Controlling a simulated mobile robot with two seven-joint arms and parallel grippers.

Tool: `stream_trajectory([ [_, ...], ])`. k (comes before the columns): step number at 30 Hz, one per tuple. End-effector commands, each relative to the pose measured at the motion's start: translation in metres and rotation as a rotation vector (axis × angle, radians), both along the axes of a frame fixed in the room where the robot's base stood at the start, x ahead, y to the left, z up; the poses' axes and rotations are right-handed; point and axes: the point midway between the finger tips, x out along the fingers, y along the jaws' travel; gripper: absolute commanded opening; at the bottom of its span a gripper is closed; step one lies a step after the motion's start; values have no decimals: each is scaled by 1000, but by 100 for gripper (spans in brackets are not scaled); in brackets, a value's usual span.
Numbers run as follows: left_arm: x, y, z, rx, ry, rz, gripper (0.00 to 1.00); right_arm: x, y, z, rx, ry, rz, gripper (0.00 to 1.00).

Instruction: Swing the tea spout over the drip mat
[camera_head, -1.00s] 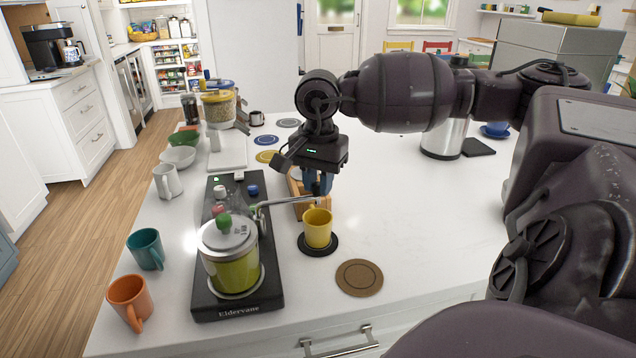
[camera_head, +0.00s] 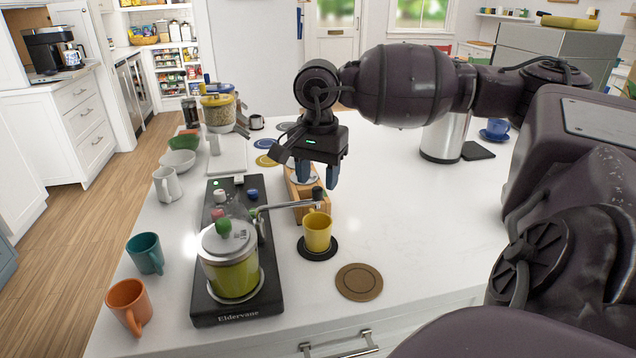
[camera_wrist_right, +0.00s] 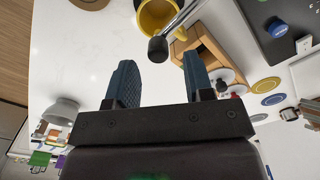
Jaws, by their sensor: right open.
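The tea spout (camera_head: 285,206) is a thin metal arm reaching right from the black Eldervane machine (camera_head: 238,312). Its black end knob (camera_head: 318,193) stands above the yellow mug (camera_head: 318,232). The mug sits on a round black mat (camera_head: 318,252); a brown round mat (camera_head: 359,282) lies bare to its front right. My right gripper (camera_head: 317,178) is open just above and behind the knob. In the right wrist view the black knob (camera_wrist_right: 158,49) shows just beyond the gap between the open fingers, not gripped. My left gripper is not in view.
A lidded green pot (camera_head: 235,275) stands on the machine. Teal (camera_head: 146,251) and orange (camera_head: 129,303) mugs stand at left. A wooden box (camera_head: 297,195) is behind the spout. The white counter right of the brown mat is clear.

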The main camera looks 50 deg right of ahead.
Motion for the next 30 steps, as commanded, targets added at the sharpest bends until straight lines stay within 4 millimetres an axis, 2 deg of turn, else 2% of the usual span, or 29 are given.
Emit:
stream_trajectory([
  [1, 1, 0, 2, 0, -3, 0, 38, 1, 0, 11, -1, -7, 0, 48],
  [6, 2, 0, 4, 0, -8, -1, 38, 1, 0, 43, 0, -6, 1, 48],
  [13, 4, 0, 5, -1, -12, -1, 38, 1, 0, 75, 1, -5, 0, 48],
  [19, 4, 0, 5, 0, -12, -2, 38, 0, 0, 85, 0, -3, 0, 48],
  [30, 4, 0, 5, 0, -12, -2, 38, 0, 0, 85, 0, -2, 0, 48],
])
